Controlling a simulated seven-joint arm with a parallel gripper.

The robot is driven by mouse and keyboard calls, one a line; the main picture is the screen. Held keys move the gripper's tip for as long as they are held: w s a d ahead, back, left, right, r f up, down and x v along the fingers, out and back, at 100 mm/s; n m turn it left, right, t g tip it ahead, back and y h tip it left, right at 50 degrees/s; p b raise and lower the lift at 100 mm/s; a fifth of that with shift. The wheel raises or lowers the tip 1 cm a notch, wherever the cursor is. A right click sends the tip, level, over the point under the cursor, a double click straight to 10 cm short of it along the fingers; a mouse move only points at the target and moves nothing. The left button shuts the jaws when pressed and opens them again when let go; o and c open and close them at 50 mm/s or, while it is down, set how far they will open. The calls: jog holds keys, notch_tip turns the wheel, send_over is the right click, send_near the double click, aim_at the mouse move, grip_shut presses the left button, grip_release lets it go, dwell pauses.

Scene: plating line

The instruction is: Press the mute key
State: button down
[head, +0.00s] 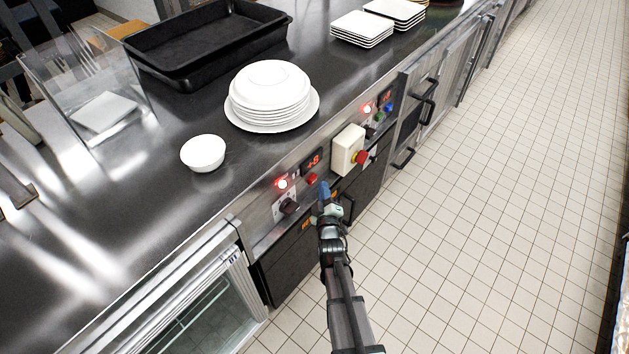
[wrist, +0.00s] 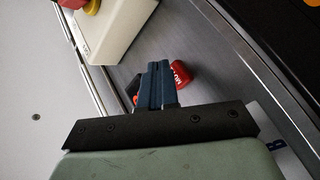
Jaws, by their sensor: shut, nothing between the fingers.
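The mute key is a small red key (head: 312,179) on the steel front panel, below a red-lit display (head: 313,161). In the wrist view the red key (wrist: 181,74) shows white letters, partly readable as "MU", and is partly hidden behind my fingers. My gripper (head: 324,188) is shut and empty, its blue fingertips just below and right of the key in the head view. In the wrist view the fingertips (wrist: 157,70) overlap the key's left side. I cannot tell whether they touch it.
A beige box (head: 348,150) with a red stop button (head: 361,157) juts out right of the key. A glowing red lamp (head: 282,184) and dark knob (head: 288,206) sit to its left. Stacked plates (head: 270,95) and a white bowl (head: 203,153) stand on the counter. The tiled floor is clear.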

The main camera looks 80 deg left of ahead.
jog(key=shift+s+a, duration=0.15)
jog(key=shift+s+a, duration=0.15)
jog(key=shift+a, duration=0.05)
jog(key=shift+s+a, duration=0.4)
dwell(1.2)
jog(key=shift+w+d, duration=0.1)
jog(key=shift+d, duration=0.05)
jog(key=shift+w+d, duration=0.6)
dwell(0.4)
jog(key=shift+w+d, duration=1.75)
